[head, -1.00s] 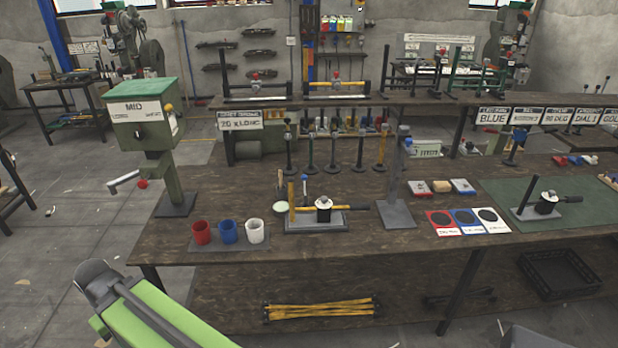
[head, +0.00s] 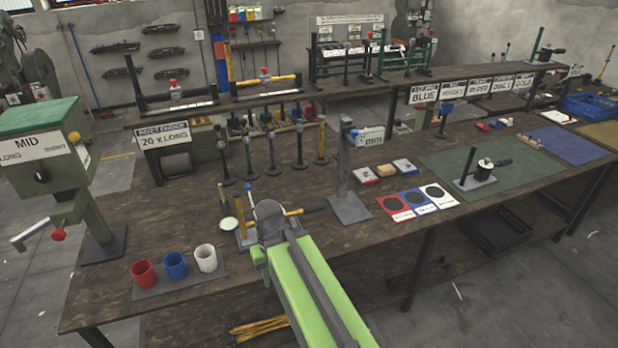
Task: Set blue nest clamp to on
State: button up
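No part is plainly readable as the blue nest clamp. On the bench, a lever fixture (head: 243,238) with yellow parts is mostly hidden behind my arm. A second fixture (head: 478,180) stands on the green mat, with an upright black lever and a black handle pointing right. A blue-headed stand (head: 444,108) stands just below the sign reading BLUE (head: 424,93). My green arm link reaches up the middle of the picture to a grey joint; my gripper's fingers do not show.
A green MID press (head: 50,165) with a crank stands at the left. Red, blue and white cups (head: 174,265) sit near the front edge. Red, blue and white cards (head: 415,201) lie right of the grey post. Several dark stands line the bench behind.

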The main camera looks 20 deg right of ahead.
aim_at(248, 187)
jog(key=i, duration=1)
jog(key=u, duration=1.45)
jog(key=k, duration=0.85)
jog(key=z, duration=0.35)
jog(key=i, duration=1)
jog(key=u, duration=0.1)
